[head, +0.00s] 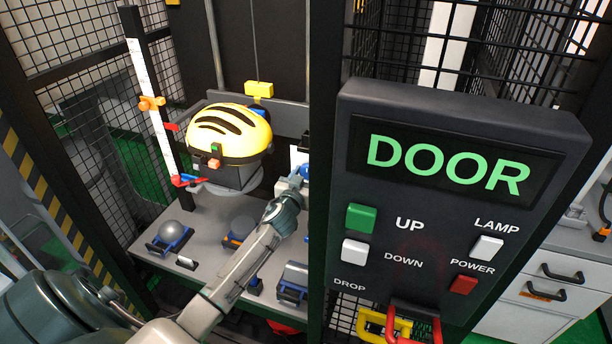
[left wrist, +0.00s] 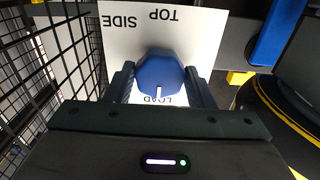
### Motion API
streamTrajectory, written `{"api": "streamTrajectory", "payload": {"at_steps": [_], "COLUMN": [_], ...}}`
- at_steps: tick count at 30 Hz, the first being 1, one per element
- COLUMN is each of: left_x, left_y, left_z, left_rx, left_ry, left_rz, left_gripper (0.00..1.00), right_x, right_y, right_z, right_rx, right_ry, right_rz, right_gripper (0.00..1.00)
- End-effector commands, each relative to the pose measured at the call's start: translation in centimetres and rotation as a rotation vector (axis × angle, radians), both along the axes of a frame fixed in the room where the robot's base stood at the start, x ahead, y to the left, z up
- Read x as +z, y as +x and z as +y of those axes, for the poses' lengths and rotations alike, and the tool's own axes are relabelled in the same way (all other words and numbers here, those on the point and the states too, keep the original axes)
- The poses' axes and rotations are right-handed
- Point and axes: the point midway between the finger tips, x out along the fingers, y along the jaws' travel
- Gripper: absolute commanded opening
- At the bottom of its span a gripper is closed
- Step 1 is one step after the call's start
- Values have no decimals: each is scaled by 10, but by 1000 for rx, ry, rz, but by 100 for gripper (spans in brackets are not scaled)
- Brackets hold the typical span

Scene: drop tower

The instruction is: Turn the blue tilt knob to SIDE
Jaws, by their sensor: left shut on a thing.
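The blue tilt knob (left wrist: 160,76) is in the middle of the left wrist view, in front of a white label plate (left wrist: 207,40). Its white pointer line points down in that view, at the word LOAD. The words SIDE and TOP stand upside down at the plate's top, SIDE farther left. My left gripper (left wrist: 160,85) is shut on the knob, one finger on each side. In the head view my left gripper (head: 297,178) reaches the knob (head: 304,170) beside the dark post; the plate is mostly hidden there. My right gripper is not in view.
A yellow helmet (head: 225,130) sits on the drop rig left of the knob. Anvils with blue bases (head: 170,237) stand on the grey bench. The DOOR control panel (head: 455,200) and its post stand close on the right. Wire mesh (left wrist: 70,50) is near the left finger.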

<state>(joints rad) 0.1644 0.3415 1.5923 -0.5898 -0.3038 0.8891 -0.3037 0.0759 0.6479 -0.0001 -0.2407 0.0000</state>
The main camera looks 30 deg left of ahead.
Motion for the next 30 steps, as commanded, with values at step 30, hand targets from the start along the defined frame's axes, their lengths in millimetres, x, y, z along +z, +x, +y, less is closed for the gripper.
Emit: {"api": "streamTrajectory", "payload": {"at_steps": [30], "left_x": [1], "left_y": [0], "left_z": [0], "left_rx": [0], "left_ry": [806], "left_rz": [195], "left_gripper": [26], "right_x": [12], "right_y": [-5], "right_z": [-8], "right_rx": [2], "right_ry": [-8], "right_rz": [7], "right_gripper": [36]}}
